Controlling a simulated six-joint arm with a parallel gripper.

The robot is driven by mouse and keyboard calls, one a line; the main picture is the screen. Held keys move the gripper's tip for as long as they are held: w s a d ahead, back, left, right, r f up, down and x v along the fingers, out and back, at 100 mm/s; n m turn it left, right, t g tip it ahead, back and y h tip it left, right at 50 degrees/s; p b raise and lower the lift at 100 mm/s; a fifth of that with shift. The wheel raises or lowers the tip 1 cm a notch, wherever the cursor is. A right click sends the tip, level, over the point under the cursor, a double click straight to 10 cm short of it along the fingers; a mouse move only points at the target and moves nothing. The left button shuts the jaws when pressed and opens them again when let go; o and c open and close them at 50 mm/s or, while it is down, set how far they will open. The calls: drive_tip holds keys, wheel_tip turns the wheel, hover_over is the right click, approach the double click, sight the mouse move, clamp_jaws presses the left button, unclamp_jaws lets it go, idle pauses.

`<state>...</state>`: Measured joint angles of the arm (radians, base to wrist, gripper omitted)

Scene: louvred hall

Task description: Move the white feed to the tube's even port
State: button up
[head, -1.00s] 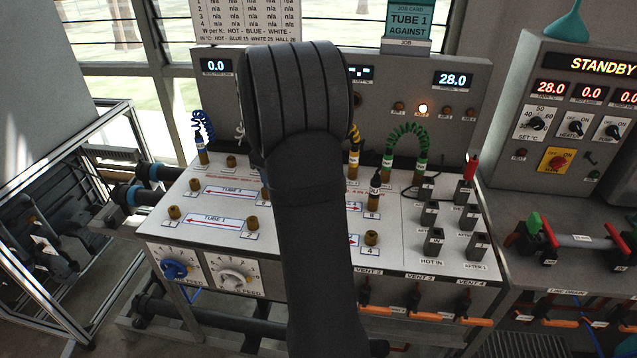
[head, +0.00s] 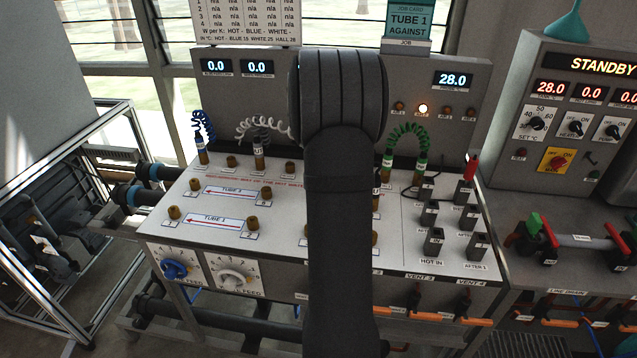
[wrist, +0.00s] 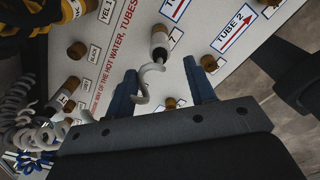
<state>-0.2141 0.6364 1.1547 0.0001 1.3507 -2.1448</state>
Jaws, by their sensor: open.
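In the head view a white coiled hose (head: 265,129) ends in a plug (head: 259,158) upright at the panel's back row. What seems the same plug (wrist: 66,96) shows lower left in the wrist view. Another white-banded plug (wrist: 159,42) with a pale curled hose end (wrist: 148,82) shows beyond my gripper (wrist: 162,84), roughly between its fingers. My gripper is open, and I see no contact. My arm hides it in the head view.
The blue plug (head: 202,153) and green hose (head: 408,136) stand left and right on the panel. A yellow plug (wrist: 72,10) is upper left in the wrist view. The job card (head: 408,22) reads Tube 1, against. My arm covers the panel's middle.

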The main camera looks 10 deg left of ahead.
drive_tip(key=shift+f, duration=4.65)
clamp_jaws()
